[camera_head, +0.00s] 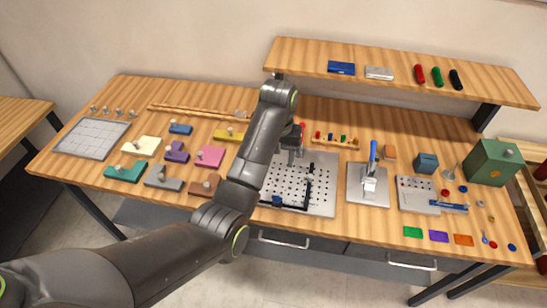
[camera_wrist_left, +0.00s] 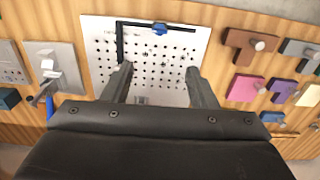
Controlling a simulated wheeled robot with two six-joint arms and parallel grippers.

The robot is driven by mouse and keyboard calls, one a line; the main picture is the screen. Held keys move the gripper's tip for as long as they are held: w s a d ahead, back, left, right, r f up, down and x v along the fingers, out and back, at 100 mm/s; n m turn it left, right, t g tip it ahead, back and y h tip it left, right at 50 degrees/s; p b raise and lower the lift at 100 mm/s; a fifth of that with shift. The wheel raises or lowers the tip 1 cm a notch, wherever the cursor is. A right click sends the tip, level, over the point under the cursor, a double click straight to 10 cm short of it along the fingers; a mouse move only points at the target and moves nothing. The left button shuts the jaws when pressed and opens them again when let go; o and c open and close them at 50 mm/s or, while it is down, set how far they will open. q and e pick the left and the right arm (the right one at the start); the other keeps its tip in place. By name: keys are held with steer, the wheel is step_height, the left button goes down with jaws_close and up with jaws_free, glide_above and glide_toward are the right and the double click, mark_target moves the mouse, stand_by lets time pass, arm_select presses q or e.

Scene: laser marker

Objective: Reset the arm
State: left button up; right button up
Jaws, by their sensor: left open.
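My left arm reaches in from the lower left over the wooden workbench (camera_head: 130,92). Its gripper (camera_head: 291,155) is over the perforated plate (camera_head: 322,175), in the middle of the bench. In the left wrist view the gripper (camera_wrist_left: 158,74) is open, its two fingers apart with nothing between them. The perforated plate (camera_wrist_left: 185,42) lies beyond and beneath the fingers there. A black L-shaped bracket (camera_wrist_left: 121,40) and a blue clamp piece (camera_wrist_left: 160,29) sit on the plate. My right gripper is not in view.
A toggle-clamp fixture (camera_head: 368,187) stands right of the plate. Several coloured blocks, including a pink one (camera_head: 210,156), lie to the left. A green box (camera_head: 492,162) stands at the far right. A raised shelf (camera_head: 300,57) with markers runs along the back.

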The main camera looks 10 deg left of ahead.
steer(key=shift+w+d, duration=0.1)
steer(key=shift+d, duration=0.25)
